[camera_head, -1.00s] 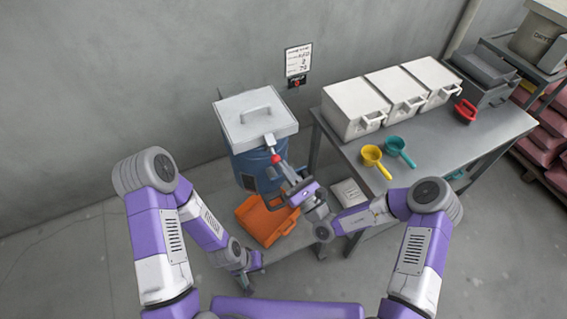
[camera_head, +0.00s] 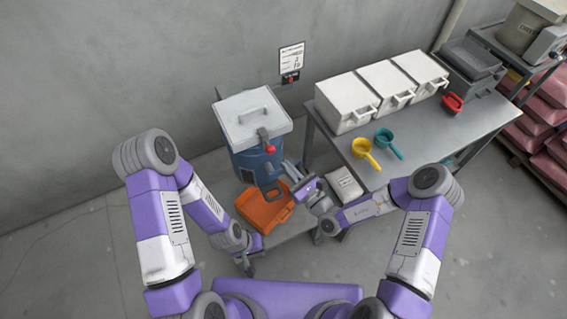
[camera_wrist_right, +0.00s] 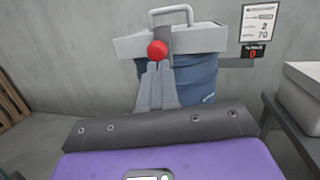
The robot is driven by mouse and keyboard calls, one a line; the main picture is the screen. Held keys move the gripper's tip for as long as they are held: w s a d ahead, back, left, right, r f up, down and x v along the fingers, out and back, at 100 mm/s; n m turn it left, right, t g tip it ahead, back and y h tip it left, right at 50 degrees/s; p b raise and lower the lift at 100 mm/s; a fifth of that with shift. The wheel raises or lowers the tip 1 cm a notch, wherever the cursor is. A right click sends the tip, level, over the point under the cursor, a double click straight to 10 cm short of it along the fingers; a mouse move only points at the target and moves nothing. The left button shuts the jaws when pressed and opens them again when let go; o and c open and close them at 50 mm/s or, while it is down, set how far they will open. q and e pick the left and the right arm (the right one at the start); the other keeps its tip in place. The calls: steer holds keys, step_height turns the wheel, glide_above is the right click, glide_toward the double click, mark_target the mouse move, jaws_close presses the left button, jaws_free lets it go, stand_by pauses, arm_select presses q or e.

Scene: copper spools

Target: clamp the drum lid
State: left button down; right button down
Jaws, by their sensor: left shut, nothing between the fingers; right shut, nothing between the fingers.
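The blue drum (camera_head: 246,163) stands by the wall under a pale square lid (camera_head: 248,106) with a bar handle. A grey clamp lever (camera_head: 263,134) with a red knob (camera_head: 271,149) is at the lid's front edge; the knob also shows in the right wrist view (camera_wrist_right: 157,50). My right gripper (camera_head: 284,168) is shut and empty in front of the drum, below the knob. In the right wrist view its fingertips (camera_wrist_right: 157,66) lie just under the knob; whether they touch is unclear. My left gripper (camera_head: 249,268) is shut, low and away from the drum.
A metal table (camera_head: 430,137) on the right holds white bins (camera_head: 346,103), a yellow scoop (camera_head: 365,149), a teal scoop (camera_head: 384,137) and a red scoop (camera_head: 453,101). A wall sign (camera_head: 291,60) hangs behind.

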steer(key=r+b+v, duration=0.1)
steer(key=v, duration=0.9)
steer(key=shift+s+d+r, duration=0.2)
steer(key=shift+s+r, duration=0.1)
steer(key=shift+r, duration=0.3)
